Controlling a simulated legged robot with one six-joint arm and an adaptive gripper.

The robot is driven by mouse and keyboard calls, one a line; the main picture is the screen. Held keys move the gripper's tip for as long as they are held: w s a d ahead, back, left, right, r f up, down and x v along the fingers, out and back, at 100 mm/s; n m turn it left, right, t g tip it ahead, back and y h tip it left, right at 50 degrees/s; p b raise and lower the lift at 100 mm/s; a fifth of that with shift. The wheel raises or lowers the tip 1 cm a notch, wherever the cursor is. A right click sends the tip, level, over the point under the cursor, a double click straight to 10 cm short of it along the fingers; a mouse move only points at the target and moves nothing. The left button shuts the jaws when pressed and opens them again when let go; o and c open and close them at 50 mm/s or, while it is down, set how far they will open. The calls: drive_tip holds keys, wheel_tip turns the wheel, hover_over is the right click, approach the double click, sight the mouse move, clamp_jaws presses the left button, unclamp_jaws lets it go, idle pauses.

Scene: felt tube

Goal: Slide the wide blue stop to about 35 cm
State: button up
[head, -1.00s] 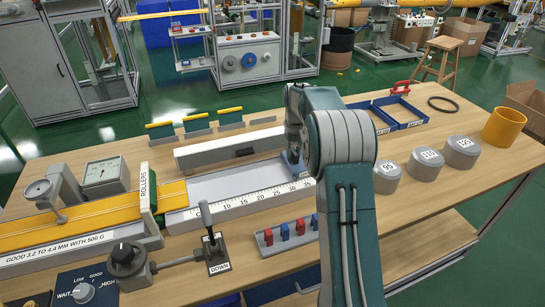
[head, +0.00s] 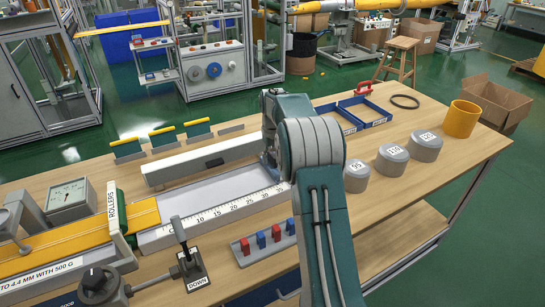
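The wide blue stop (head: 272,166) is mostly hidden behind my arm; only a small blue patch shows at the right part of the grey trough, near the 30 to 35 marks. The trough (head: 212,196) has a white scale (head: 217,210) along its front edge, with numbers rising to the right. My gripper (head: 269,155) is low over the trough's right part, at the blue patch. Its fingers are too small and covered to tell if they are open, shut or touching the stop.
A yellow felt strip (head: 65,240) leads to the rollers (head: 118,215) at left. A rack of red and blue pegs (head: 262,241) and a lever (head: 180,232) stand in front. Grey weights (head: 390,159), a yellow tube (head: 461,118) and blue trays (head: 362,118) are at right.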

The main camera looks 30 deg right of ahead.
wheel_tip(320, 180, up, 12)
idle(0.6)
